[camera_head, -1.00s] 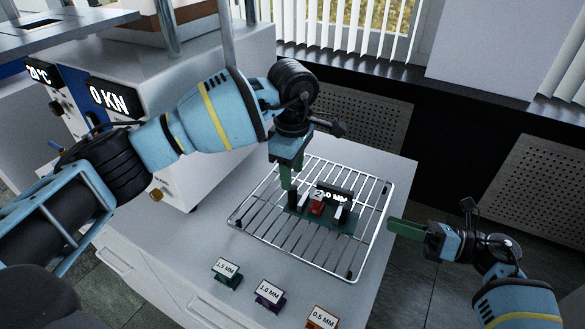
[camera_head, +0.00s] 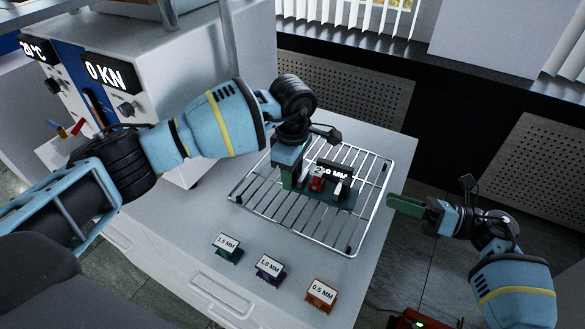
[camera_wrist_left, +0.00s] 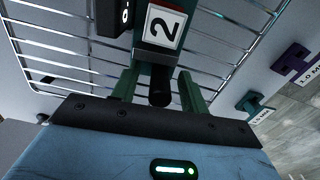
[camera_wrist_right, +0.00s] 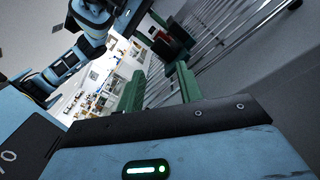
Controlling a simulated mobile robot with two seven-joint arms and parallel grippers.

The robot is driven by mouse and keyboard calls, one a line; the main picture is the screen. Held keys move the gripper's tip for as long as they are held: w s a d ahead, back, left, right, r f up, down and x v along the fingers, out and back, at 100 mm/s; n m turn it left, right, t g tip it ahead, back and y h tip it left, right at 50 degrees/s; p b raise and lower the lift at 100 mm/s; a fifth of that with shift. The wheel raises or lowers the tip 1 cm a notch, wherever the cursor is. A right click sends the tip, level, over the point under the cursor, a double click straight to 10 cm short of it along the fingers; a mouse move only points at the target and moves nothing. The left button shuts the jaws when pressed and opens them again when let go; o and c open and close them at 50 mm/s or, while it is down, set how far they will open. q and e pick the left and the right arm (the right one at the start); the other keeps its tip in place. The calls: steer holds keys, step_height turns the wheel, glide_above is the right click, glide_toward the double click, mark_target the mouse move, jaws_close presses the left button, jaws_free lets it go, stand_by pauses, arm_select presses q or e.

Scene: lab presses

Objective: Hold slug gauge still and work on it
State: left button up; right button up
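The slug gauge is a dark green base (camera_head: 338,200) on the wire rack, with a black "MM" readout (camera_head: 337,173) and a red part (camera_head: 317,182) labelled 2. My right gripper (camera_head: 406,207) is right of the rack, away from the gauge. Its fingers are apart and empty in the right wrist view (camera_wrist_right: 160,88).
The wire rack (camera_head: 258,205) lies on a grey cabinet top. Three tagged holders stand in front: green 1.5 MM (camera_head: 227,247), purple 1.0 MM (camera_head: 268,269) and orange 0.5 MM (camera_head: 321,294). A press (camera_head: 150,80) reading 0 KN stands behind at left.

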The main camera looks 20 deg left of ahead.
arm_select(q)
jaws_close()
arm_select(e)
steer(key=shift+r, duration=0.1)
steer(key=c, duration=0.6)
step_height(320, 180, up, 4)
steer(key=n+h, duration=0.1)
steer(key=n+g+h, duration=0.1)
steer(key=n+h, duration=0.1)
steer(key=shift+w+d+n+g, duration=0.1)
steer(key=shift+d+n+g, duration=0.05)
steer(key=shift+n+g, duration=0.15)
jaws_close()
steer(key=shift+s+d+r+n+t+h, duration=0.15)
steer(key=shift+d+r+n+h, duration=0.25)
steer(key=shift+r+n+h, duration=0.45)
steer(key=shift+d+r+n+t+h, duration=0.2)
steer(key=shift+d+r+n+h, duration=0.3)
steer(key=shift+h, duration=0.65)
steer(key=shift+s+d+r+n+t+h, duration=0.15)
steer(key=shift+d+r+n+h, duration=0.1)
steer(key=shift+r+n+h, duration=0.6)
